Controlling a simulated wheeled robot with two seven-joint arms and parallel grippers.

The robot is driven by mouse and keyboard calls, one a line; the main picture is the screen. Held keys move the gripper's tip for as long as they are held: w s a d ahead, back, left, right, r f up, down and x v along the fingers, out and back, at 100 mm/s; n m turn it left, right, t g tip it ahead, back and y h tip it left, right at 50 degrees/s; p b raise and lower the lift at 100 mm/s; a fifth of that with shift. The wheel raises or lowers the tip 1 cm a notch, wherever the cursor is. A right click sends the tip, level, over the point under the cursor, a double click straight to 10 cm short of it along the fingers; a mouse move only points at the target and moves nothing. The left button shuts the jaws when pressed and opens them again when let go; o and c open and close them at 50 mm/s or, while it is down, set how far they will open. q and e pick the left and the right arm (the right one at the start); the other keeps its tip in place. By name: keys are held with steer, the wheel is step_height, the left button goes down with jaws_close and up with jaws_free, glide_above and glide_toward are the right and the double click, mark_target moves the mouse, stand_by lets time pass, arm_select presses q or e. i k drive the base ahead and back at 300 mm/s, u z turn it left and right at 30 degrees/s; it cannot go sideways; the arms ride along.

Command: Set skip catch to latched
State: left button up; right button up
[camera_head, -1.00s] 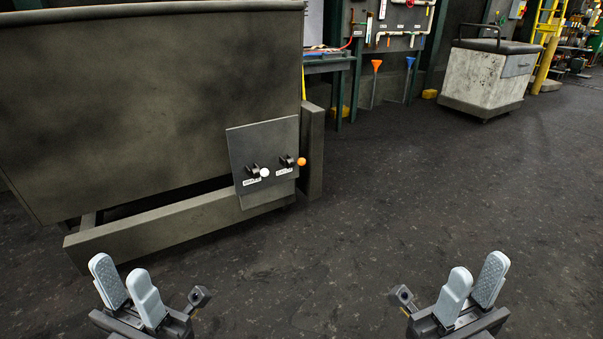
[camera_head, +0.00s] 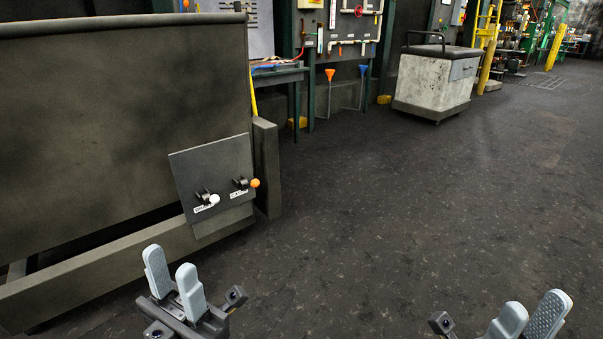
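A large dark metal skip (camera_head: 110,110) stands at the left. A grey square panel (camera_head: 213,165) is fixed to its lower right part. The panel carries a lever with a white knob (camera_head: 214,200) and, to its right, a lever with an orange knob (camera_head: 254,183). Each has a small label too small to read, so I cannot tell which is the skip catch. My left gripper (camera_head: 172,270) is open and empty, below the panel in the picture and apart from it. My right gripper (camera_head: 528,312) is open and empty at the lower right, far from the panel.
The dark floor (camera_head: 380,220) is clear right of the skip. The skip's low base beam (camera_head: 110,270) runs along its front. A dark post (camera_head: 266,165) stands just right of the panel. A workbench (camera_head: 280,75) and a white wheeled cabinet (camera_head: 434,85) stand farther back.

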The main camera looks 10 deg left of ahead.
mark_target(255, 183)
steer(key=z, duration=0.35)
steer(key=i, duration=1)
steer(key=u, duration=0.1)
